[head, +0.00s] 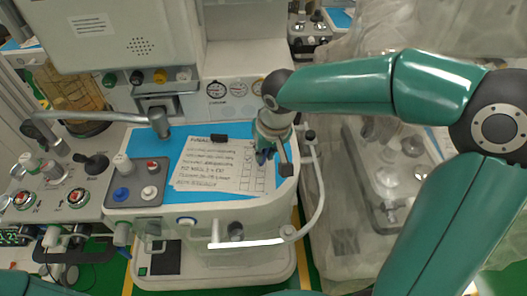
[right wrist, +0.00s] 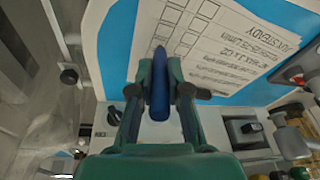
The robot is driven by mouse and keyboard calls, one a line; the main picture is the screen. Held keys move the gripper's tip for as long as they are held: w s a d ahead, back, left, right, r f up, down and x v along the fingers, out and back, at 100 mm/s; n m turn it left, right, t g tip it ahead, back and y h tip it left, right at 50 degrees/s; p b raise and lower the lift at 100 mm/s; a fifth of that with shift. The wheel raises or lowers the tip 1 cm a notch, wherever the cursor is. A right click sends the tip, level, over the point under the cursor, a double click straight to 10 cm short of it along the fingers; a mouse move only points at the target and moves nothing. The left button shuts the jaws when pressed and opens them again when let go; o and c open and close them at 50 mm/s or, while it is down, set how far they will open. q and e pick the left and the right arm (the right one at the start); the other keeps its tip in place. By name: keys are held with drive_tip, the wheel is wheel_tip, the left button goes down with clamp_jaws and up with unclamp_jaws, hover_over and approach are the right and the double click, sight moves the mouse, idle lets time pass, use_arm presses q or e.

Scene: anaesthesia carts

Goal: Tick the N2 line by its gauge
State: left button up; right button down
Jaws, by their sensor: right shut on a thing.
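The checklist sheet (head: 215,165) lies on a blue mat (head: 184,133) on the cart's worktop, with several handwritten lines and a column of boxes at its right. In the right wrist view the boxes on the sheet (right wrist: 222,55) are seen close up; the N2 line cannot be read for certain. My right gripper (head: 264,152) is over the sheet's right edge. It is shut on a dark blue pen (right wrist: 160,85), whose tip points toward the boxes; I cannot tell whether it touches the paper. Round gauges (head: 240,89) sit on the panel behind. My left gripper is not in view.
A black clip (head: 218,138) is at the sheet's top. A grey tray (head: 137,183) with knobs stands left of the mat. A white rail (head: 318,205) curves around the worktop's right side. A plastic-covered cart (head: 345,215) stands close on the right.

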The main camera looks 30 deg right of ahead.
drive_tip(key=shift+s+d+b, duration=0.2)
drive_tip(key=shift+d+b, duration=0.15)
drive_tip(key=shift+b, duration=0.05)
idle(0.8)
drive_tip(key=shift+r, duration=0.1)
drive_tip(key=shift+w+p+v, duration=0.25)
drive_tip(key=shift+p+v, duration=0.6)
drive_tip(key=shift+v, duration=0.25)
drive_tip(key=shift+w+p+v, duration=0.3)
drive_tip(key=shift+p+v, duration=0.6)
drive_tip(key=shift+v, duration=0.2)
drive_tip(key=shift+w+p+v, duration=0.25)
drive_tip(key=shift+p+v, duration=0.6)
drive_tip(key=shift+v, duration=0.25)
drive_tip(key=shift+r, duration=0.15)
